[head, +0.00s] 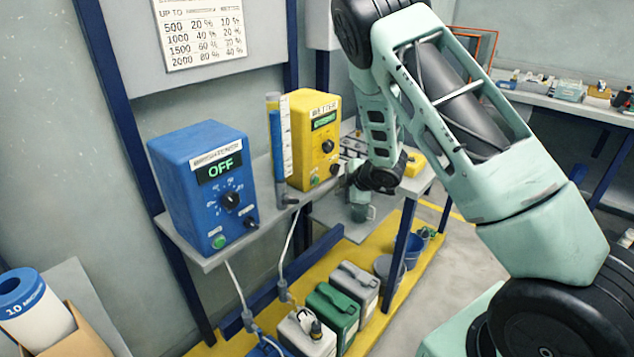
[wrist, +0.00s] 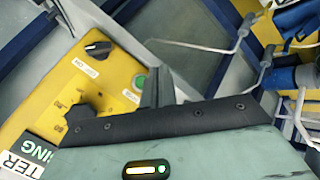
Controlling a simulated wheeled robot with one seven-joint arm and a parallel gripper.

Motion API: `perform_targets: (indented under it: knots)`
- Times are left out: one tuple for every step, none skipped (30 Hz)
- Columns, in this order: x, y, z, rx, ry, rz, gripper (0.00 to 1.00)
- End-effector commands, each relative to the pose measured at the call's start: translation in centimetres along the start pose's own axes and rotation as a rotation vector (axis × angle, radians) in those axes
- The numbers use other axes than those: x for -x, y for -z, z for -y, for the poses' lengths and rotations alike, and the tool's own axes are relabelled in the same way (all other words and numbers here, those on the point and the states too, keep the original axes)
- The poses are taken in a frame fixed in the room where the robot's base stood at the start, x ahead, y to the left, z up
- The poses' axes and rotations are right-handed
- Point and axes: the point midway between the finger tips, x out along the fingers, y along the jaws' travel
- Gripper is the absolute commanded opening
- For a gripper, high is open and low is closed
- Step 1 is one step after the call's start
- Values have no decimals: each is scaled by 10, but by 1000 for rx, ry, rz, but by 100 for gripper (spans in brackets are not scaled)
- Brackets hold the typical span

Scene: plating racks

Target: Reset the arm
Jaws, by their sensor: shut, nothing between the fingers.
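My arm crosses the right half of the head view, with its elbow at the top and its wrist hanging beside the yellow control box (head: 314,135). My gripper (head: 346,186) is in front of the box's lower right; its fingers are small and partly hidden there. In the wrist view the gripper's dark fingers (wrist: 158,76) are together and hold nothing. The yellow box (wrist: 85,75) shows close by in that view, with a black knob and a green button. I cannot tell whether the fingers touch it.
A blue control box (head: 205,185) reading OFF stands left on the same shelf (head: 195,255). A blue and yellow tube (head: 275,140) with a scale stands between the boxes. Jugs (head: 330,310) and buckets (head: 390,270) stand below. A cardboard box (head: 85,335) is at lower left.

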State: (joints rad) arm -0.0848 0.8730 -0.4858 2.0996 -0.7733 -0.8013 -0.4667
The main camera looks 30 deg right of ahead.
Motion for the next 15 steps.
perform_targets:
  knots:
    - [0,0,0,0,0,0,0]
    - [0,0,0,0,0,0,0]
    - [0,0,0,0,0,0,0]
    - [0,0,0,0,0,0,0]
    - [0,0,0,0,0,0,0]
    - [0,0,0,0,0,0,0]
    - [0,0,0,0,0,0,0]
    - [0,0,0,0,0,0,0]
    - [0,0,0,0,0,0,0]
    - [0,0,0,0,0,0,0]
    - [0,0,0,0,0,0,0]
    - [0,0,0,0,0,0,0]
    - [0,0,0,0,0,0,0]
    - [0,2,0,-2,0,0,0]
    - [1,5,-1,-10,-1,0,0]
